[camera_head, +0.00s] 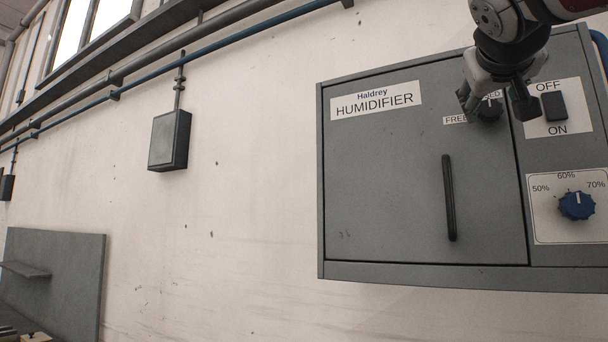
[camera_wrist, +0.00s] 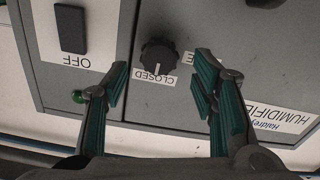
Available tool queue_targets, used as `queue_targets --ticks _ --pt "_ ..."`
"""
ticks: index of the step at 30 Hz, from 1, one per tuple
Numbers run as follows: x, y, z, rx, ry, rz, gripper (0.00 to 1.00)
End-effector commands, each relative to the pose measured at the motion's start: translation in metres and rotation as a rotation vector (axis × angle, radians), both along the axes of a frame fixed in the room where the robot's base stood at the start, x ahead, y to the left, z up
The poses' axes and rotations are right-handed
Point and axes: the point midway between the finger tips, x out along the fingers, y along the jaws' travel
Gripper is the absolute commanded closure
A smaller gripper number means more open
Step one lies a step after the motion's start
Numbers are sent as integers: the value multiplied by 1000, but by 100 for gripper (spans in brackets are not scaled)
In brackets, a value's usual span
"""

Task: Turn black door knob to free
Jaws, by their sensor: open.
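The black door knob (camera_head: 489,113) is on the grey humidifier door, near its upper right corner. In the wrist view, which is upside down, the knob (camera_wrist: 158,55) has a white mark pointing at the CLOSED label (camera_wrist: 153,77). The FREE label (camera_head: 456,120) is left of the knob in the head view and partly hidden. My gripper (camera_head: 495,103) is open in front of the knob. In the wrist view its two fingers (camera_wrist: 161,82) stand apart, one toward each side of the knob, with nothing between them. I cannot tell how far the tips are from the door.
A black OFF/ON switch (camera_head: 554,106) is close to the right of the knob. A blue humidity dial (camera_head: 577,205) is below it. A vertical black door handle (camera_head: 449,198) stands out lower left. The wall left of the cabinet is mostly clear, with a small grey box (camera_head: 169,140).

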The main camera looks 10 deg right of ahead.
Motion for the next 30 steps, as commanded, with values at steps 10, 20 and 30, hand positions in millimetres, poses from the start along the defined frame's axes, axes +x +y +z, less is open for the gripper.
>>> queue_targets --ticks 10,20,30 --pt "23 -16 0 -1 -1 0 48" --pt "24 -16 0 0 0 0 66" --pt "24 -16 0 -3 2 1 96"
